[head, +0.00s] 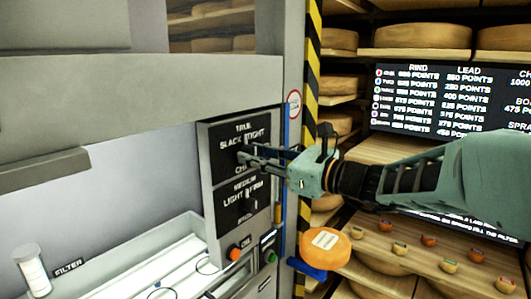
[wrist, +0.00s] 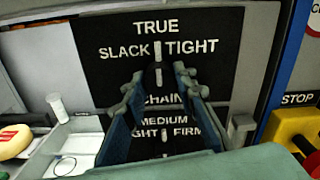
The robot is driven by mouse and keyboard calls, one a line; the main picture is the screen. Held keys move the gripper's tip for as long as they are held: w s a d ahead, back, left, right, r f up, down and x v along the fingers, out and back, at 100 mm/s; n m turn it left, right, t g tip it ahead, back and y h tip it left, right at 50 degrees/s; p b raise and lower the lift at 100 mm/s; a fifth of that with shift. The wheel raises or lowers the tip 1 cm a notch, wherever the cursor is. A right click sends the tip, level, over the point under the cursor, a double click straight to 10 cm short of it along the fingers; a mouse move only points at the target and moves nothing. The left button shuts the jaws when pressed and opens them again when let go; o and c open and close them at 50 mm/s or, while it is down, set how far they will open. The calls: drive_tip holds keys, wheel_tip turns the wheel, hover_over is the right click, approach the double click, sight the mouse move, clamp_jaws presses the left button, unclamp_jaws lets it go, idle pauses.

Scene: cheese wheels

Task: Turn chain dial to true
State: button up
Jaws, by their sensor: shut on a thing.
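The chain dial (wrist: 158,50) is on a black panel labelled TRUE at the top, SLACK on the left, TIGHT on the right and CHAIN below. Its white pointer mark stands about upright, toward TRUE, in the wrist view. My gripper (wrist: 158,78) is shut on the dial, with a finger on each side of it. In the head view my gripper (head: 243,154) reaches the upper black panel (head: 228,132) from the right and hides most of the dial.
A second dial panel (head: 244,187), labelled MEDIUM, LIGHT and FIRM, is just below. An orange button (head: 234,253) and a green button (head: 271,257) sit lower down. An orange cheese wheel (head: 325,246) is under my arm. A yellow STOP box (wrist: 292,128) stands at right.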

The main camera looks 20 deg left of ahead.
idle(0.3)
drive_tip(key=o, duration=1.1)
drive_tip(key=shift+d, duration=0.1)
drive_tip(key=v, duration=1.1)
drive_tip(key=shift+s+d, duration=0.2)
drive_tip(key=shift+d, duration=0.15)
